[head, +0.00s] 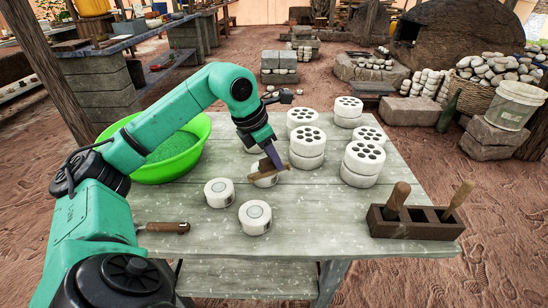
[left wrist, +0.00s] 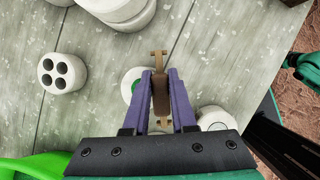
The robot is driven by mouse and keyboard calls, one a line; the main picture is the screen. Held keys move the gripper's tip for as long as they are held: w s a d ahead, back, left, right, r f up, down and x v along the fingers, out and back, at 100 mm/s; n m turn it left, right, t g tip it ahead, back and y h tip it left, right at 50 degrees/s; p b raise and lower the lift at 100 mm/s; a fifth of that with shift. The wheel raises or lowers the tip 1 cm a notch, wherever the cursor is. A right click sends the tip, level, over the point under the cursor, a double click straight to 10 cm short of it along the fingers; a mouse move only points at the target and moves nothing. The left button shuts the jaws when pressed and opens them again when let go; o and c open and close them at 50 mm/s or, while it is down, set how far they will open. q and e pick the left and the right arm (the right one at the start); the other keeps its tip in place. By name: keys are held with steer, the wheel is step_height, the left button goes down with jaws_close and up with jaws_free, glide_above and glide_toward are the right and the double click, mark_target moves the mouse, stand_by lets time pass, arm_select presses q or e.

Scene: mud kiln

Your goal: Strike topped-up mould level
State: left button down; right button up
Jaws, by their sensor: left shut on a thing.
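My left gripper (head: 272,158) is shut on a brown wooden strike bar (head: 258,173), held across the top of a white round mould (head: 266,182). In the left wrist view the bar (left wrist: 160,90) sits between the purple fingers (left wrist: 161,98). Green fill shows in the mould (left wrist: 130,80) beside the bar; the rest of its top is hidden. I cannot tell whether bar and rim touch. Two more white round pieces with grey discs on top, one (head: 219,192) to the left and one (head: 255,217) nearer, stand on the table. My right gripper is not in view.
A green bowl (head: 198,128) of green material stands at the table's left. Several white holed cylinders (head: 361,165), some stacked, stand right and behind. A wooden box (head: 415,226) with handled tools is at front right. A wooden-handled tool (head: 168,227) lies front left. The front middle of the table (head: 315,225) is clear.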

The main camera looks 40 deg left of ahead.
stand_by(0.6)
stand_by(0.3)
arm_select(q)
steer(key=shift+w+a+p, duration=0.2)
steer(key=shift+a+p, duration=0.05)
steer(key=shift+a, duration=0.25)
steer(key=shift+w+a+p, duration=0.2)
steer(key=shift+a+p, duration=0.05)
steer(key=shift+a, duration=0.2)
steer(key=shift+w+a+p, duration=0.4)
steer(key=shift+a+p, duration=0.1)
steer(key=shift+a, duration=0.35)
steer(key=shift+w+a+p, duration=0.35)
steer(key=shift+a+p, duration=0.15)
steer(key=shift+a, duration=0.45)
step_height(320, 180, up, 7)
steer(key=p, duration=0.7)
